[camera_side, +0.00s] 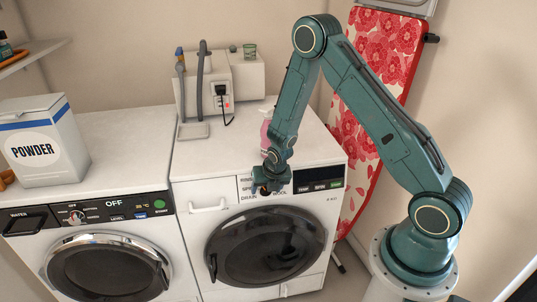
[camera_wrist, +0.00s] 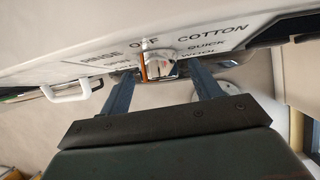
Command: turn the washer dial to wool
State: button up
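The washer (camera_side: 265,235) is the right-hand white machine with a round dark door. Its dial (camera_wrist: 160,66) shows in the wrist view as a light knob with an orange stripe, which points up at the word OFF. The WOOL label (camera_wrist: 198,52) is to the right of the dial, below QUICK and COTTON. My gripper (camera_wrist: 162,72) is at the panel with one finger on each side of the dial. The fingers look open, with small gaps to the knob. In the side view my gripper (camera_side: 268,188) hides the dial and part of the labels.
A second machine (camera_side: 100,255) with its own dial and an OFF display stands at left, with a powder box (camera_side: 43,142) on top. A white drawer handle (camera_wrist: 70,92) is left of the dial. A pink bottle (camera_side: 266,135) stands behind my gripper. An ironing board (camera_side: 375,100) leans at right.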

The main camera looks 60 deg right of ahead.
jog(key=c, duration=0.9)
jog(key=shift+s+d+f+m+t+y, duration=0.1)
jog(key=shift+s+m+t+y, duration=0.05)
jog(key=shift+m+t+y, duration=0.45)
jog(key=shift+s+d+f+m+t+y, duration=0.1)
jog(key=shift+m+t+y, duration=0.25)
jog(key=shift+t, duration=0.35)
jog(key=shift+s+m+t+y, duration=0.1)
jog(key=shift+m+t+y, duration=0.6)
jog(key=shift+t, duration=0.5)
jog(key=o, duration=1)
